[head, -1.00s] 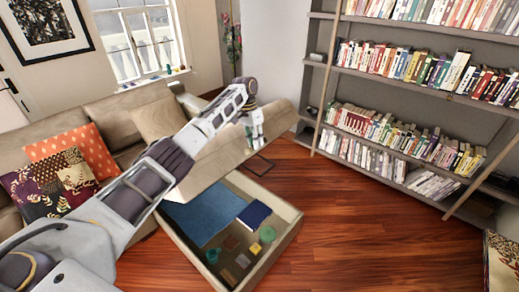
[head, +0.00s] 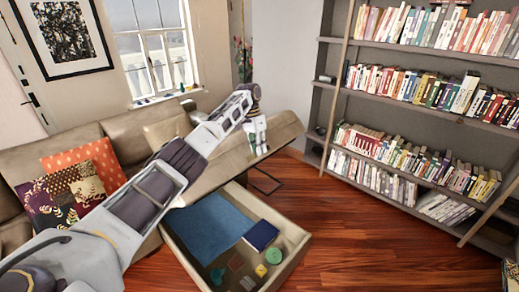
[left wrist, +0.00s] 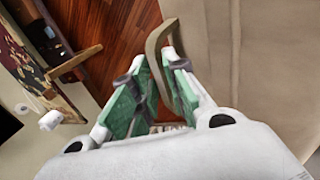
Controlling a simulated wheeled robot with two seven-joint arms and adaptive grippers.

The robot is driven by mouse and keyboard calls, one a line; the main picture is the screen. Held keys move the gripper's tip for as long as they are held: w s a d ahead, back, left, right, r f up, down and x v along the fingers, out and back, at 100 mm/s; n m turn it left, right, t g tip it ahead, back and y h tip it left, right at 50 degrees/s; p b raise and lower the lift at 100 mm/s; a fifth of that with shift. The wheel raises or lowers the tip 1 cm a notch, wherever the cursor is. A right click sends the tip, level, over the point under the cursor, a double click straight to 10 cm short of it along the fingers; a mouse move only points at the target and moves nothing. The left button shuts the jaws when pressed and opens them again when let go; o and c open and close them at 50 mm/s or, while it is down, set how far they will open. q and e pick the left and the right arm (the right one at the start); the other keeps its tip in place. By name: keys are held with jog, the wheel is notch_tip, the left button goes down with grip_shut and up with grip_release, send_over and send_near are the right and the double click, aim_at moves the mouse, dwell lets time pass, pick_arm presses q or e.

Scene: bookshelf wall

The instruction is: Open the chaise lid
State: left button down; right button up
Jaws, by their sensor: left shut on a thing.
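The chaise lid (head: 218,167) is a beige padded slab, raised and tilted above its storage box (head: 173,241). The box shows open below it. My left gripper (head: 256,138) is at the lid's outer edge, with my arm reaching across in front of the lid. In the left wrist view, the green-padded fingers (left wrist: 158,95) are shut on a curved tan strap handle (left wrist: 154,48), beside the beige lid surface (left wrist: 262,60). The fingers partly hide the handle. My right gripper does not show.
The box holds a blue cloth (head: 207,228), a dark blue book (head: 261,235) and several small items. The sofa (head: 120,128) with pillows (head: 85,160) stands left. A bookshelf (head: 335,100) fills the right. Wooden floor (head: 350,235) is clear between box and shelf.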

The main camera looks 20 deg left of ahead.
pick_arm(q)
jog(key=shift+s+a+f, duration=0.15)
jog(key=shift+a+f, duration=0.15)
jog(key=shift+a, duration=0.05)
jog(key=c, duration=1.8)
grip_release()
jog(key=shift+o, duration=0.4)
jog(key=shift+a, duration=0.2)
jog(key=shift+d+r, duration=0.1)
